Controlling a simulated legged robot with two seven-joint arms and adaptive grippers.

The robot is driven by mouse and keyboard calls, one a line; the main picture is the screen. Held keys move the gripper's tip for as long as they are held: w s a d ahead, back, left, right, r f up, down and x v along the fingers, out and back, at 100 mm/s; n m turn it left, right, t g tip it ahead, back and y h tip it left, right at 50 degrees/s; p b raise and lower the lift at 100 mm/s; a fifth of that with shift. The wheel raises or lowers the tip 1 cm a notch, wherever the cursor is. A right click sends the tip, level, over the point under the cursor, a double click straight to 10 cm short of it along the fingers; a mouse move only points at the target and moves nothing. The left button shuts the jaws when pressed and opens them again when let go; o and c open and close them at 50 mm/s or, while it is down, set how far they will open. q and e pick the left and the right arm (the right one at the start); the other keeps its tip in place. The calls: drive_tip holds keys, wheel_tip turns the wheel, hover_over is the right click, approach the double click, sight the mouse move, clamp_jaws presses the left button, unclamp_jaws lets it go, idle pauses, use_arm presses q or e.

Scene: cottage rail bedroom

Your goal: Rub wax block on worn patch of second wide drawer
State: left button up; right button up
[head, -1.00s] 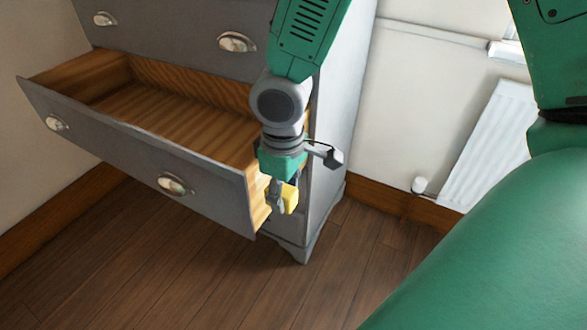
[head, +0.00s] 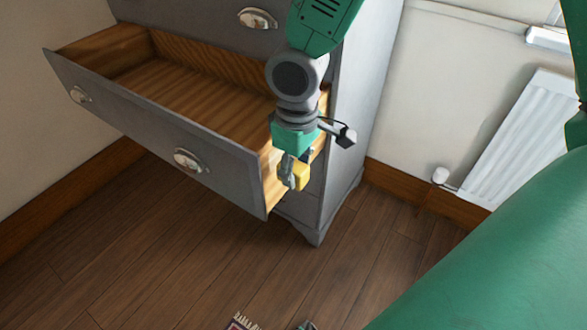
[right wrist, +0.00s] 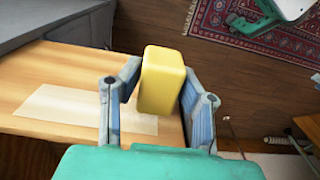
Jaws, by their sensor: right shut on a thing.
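A yellow wax block (head: 301,176) is held in my right gripper (head: 291,178), beside the outer side of the open wide drawer (head: 130,127). The right wrist view also shows the wax block (right wrist: 161,80) between the two grey fingers of the right gripper (right wrist: 160,98). The drawer's bare wooden side lies under the gripper in that view. A paler rectangular worn patch (right wrist: 70,106) shows on it, running behind the left finger. The block covers part of the wood; whether it touches the side I cannot tell. My left gripper is not seen.
The grey chest of drawers (head: 355,110) stands against the wall, with a closed drawer above. A white radiator (head: 522,135) is at the right. The wooden floor (head: 165,245) in front is clear, except for a patterned rug (right wrist: 235,22).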

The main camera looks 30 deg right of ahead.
drive_tip(key=shift+w, duration=0.15)
drive_tip(key=shift+a, duration=0.15)
drive_tip(key=shift+w+a+r+p, duration=0.2)
drive_tip(key=shift+w+a+p, duration=0.15)
drive_tip(key=shift+a, duration=0.35)
drive_tip(key=shift+w+d+f, duration=0.15)
drive_tip(key=shift+w+d, duration=0.15)
drive_tip(key=shift+d, duration=0.1)
drive_tip(key=shift+w+a, duration=0.15)
drive_tip(key=shift+a, duration=0.1)
drive_tip(key=shift+w+d+r+p, duration=0.1)
drive_tip(key=shift+d+r+p, duration=0.1)
drive_tip(key=shift+p, duration=0.25)
drive_tip(key=shift+w+d+p, duration=2.65)
drive_tip(key=shift+d+p, duration=1.6)
drive_tip(key=shift+d, duration=2.3)
use_arm(q)
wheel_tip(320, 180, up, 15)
drive_tip(key=p, duration=0.4)
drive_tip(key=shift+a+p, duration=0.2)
drive_tip(key=shift+p, duration=0.15)
use_arm(e)
drive_tip(key=shift+s+a+f, duration=0.1)
drive_tip(key=shift+s+a, duration=0.8)
drive_tip(key=shift+a, duration=1.35)
drive_tip(key=shift+s+a, duration=0.95)
drive_tip(key=shift+a, duration=1.35)
drive_tip(key=shift+s+a+f, duration=0.1)
drive_tip(key=shift+s+a, duration=0.8)
drive_tip(key=shift+a, duration=1.35)
